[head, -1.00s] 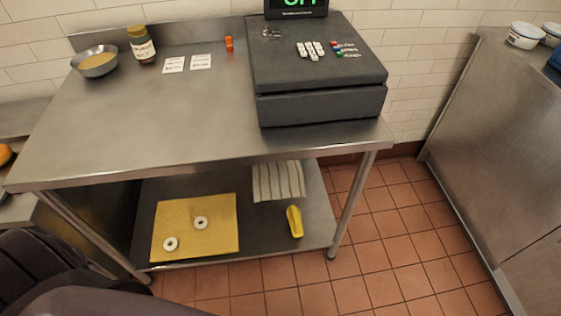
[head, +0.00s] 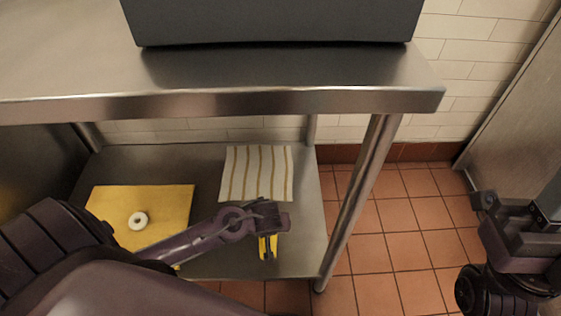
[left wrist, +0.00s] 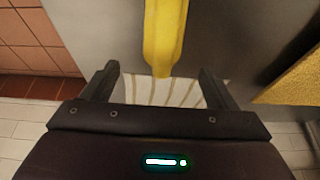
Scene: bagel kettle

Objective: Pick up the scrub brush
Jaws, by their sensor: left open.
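The scrub brush (head: 268,251) is yellow and lies on the lower shelf, in front of the striped cloth; my left gripper partly covers it in the head view. My left gripper (head: 268,232) is over the brush. In the left wrist view the brush (left wrist: 165,38) reaches in from the top, and its near end lies between the lines of the two spread fingers of the gripper (left wrist: 158,70), touching neither. The jaws are empty. Part of my right arm shows at the right edge, over the floor; its finger state is unclear.
The lower shelf (head: 302,262) also holds a striped cloth (head: 256,172) and a yellow board (head: 108,208) with a white ring-shaped piece (head: 138,220). The steel tabletop (head: 230,75) overhangs the shelf. A table leg (head: 357,195) stands right of the brush. Tiled floor (head: 410,225) is open beyond it.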

